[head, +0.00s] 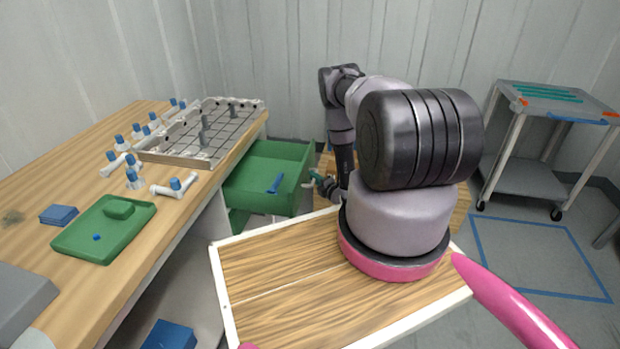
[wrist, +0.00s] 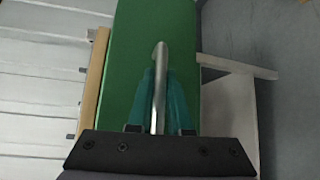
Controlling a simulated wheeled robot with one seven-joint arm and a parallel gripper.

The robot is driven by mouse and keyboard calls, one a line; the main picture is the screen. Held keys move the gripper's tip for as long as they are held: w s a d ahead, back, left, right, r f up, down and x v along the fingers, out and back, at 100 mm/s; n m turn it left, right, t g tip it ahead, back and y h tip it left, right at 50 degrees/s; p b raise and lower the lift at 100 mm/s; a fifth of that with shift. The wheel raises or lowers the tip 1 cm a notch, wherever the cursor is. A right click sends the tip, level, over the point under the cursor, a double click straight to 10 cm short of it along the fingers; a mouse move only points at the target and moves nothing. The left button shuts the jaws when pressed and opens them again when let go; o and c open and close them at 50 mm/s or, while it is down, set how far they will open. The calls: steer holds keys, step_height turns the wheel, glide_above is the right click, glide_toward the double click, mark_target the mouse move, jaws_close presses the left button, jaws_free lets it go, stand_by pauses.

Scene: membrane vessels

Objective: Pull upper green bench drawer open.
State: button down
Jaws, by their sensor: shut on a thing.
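The upper green drawer (head: 262,203) stands pulled out from the right side of the wooden bench in the head view, its inside showing with a blue item (head: 275,183) lying in it. In the wrist view the green drawer front (wrist: 130,50) fills the middle, with a metal bar handle (wrist: 159,85) on it. My gripper (wrist: 160,95) has its teal fingers on both sides of the handle, shut on it. In the head view my gripper (head: 316,176) is small at the drawer's right end, and the handle is hard to make out.
The bench (head: 40,180) carries a metal rack (head: 205,135), several blue-capped fittings, a green tray (head: 100,228) and a blue block (head: 58,214). Another green drawer front (head: 238,220) shows below the open one. A grey cart (head: 550,105) stands at the right, beside blue floor tape.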

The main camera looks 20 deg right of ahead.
steer(key=c, duration=0.9)
jaws_free()
steer(key=shift+o, duration=0.2)
steer(key=s+d+r, duration=0.1)
steer(key=s, duration=0.9)
steer(key=shift+s+d+r, duration=0.2)
steer(key=shift+s+d, duration=0.1)
steer(key=shift+s, duration=0.05)
